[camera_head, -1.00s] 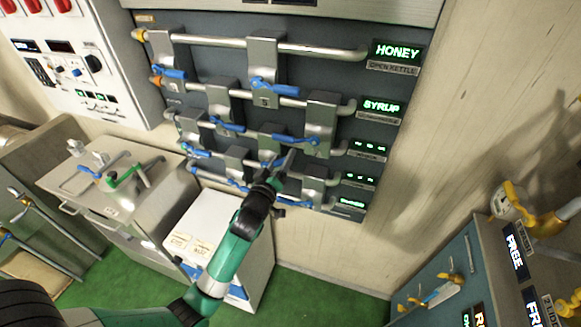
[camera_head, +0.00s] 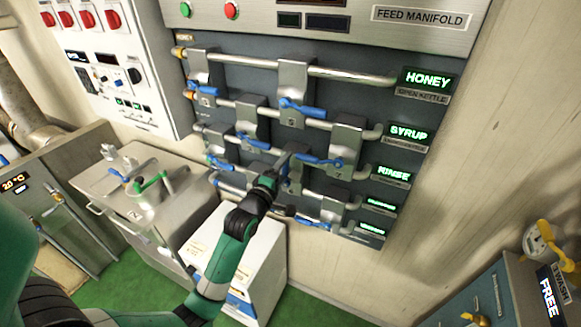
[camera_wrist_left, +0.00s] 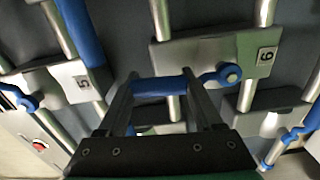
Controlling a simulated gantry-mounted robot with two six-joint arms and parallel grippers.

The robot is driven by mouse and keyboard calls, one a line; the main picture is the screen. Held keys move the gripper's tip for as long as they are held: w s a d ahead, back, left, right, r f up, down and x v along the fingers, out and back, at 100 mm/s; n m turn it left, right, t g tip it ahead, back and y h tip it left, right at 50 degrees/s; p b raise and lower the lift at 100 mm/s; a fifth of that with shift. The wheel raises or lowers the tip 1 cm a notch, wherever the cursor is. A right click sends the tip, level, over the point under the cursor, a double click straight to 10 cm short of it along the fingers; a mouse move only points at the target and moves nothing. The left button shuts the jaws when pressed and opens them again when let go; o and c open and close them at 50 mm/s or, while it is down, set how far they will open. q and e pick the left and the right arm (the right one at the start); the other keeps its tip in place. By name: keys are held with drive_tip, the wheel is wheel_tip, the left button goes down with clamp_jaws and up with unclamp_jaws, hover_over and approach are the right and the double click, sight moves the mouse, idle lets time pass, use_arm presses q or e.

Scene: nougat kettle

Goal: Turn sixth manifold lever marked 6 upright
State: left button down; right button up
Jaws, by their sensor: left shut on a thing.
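In the left wrist view, a blue lever (camera_wrist_left: 160,86) runs sideways from its pivot on a grey valve block (camera_wrist_left: 185,57) whose plate reads 6. My left gripper (camera_wrist_left: 158,88) is shut on this lever, one dark finger on each side of the picture. In the head view my left gripper (camera_head: 284,166) reaches the middle-lower part of the feed manifold (camera_head: 262,82). There the gripper and wrist largely hide the held lever. My right gripper is not in view.
Neighbouring blue levers (camera_head: 318,160) and steel pipes (camera_head: 310,70) lie close around the gripper. A block marked 5 (camera_wrist_left: 60,82) is at the left in the wrist view. A steel cabinet (camera_head: 140,190) and a white box (camera_head: 250,255) stand below the manifold.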

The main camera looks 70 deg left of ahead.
use_arm(q)
drive_tip(key=shift+s+a+n, duration=0.25)
drive_tip(key=shift+n, duration=0.15)
drive_tip(key=shift+c, duration=0.2)
unclamp_jaws()
drive_tip(key=p+v, duration=0.1)
drive_tip(key=v, duration=1)
drive_tip(key=shift+s+d, duration=0.15)
drive_tip(key=shift+s, duration=0.1)
